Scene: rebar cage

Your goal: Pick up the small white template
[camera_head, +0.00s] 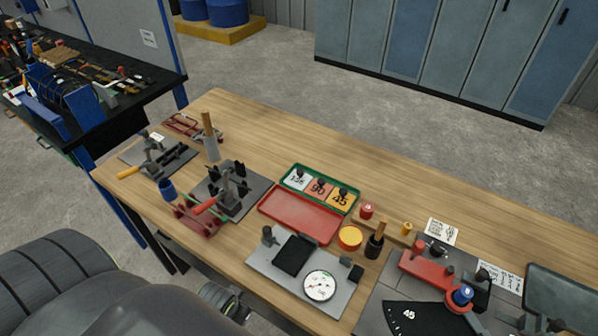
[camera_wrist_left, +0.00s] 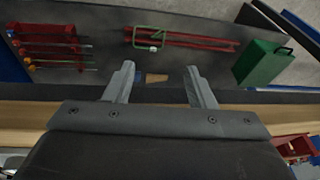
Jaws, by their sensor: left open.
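The small white template (camera_head: 298,180) lies in the green tray (camera_head: 314,201) on the wooden bench, at the tray's left end. It carries a dark knob and a number that looks like 135. A red-orange template (camera_head: 319,188) marked 90 and a yellow template (camera_head: 342,198) marked 45 lie beside it. My left gripper (camera_wrist_left: 160,72) is open and empty in the left wrist view, away from the template, which that view does not show. My right gripper is in neither view.
A red tray (camera_head: 299,215) sits against the green one. A grey plate with a dial gauge (camera_head: 319,285), a yellow round tin (camera_head: 350,238) and a clamp fixture (camera_head: 228,190) stand around. The wrist view shows a red rack (camera_wrist_left: 48,47) and green box (camera_wrist_left: 262,62). The bench behind the trays is clear.

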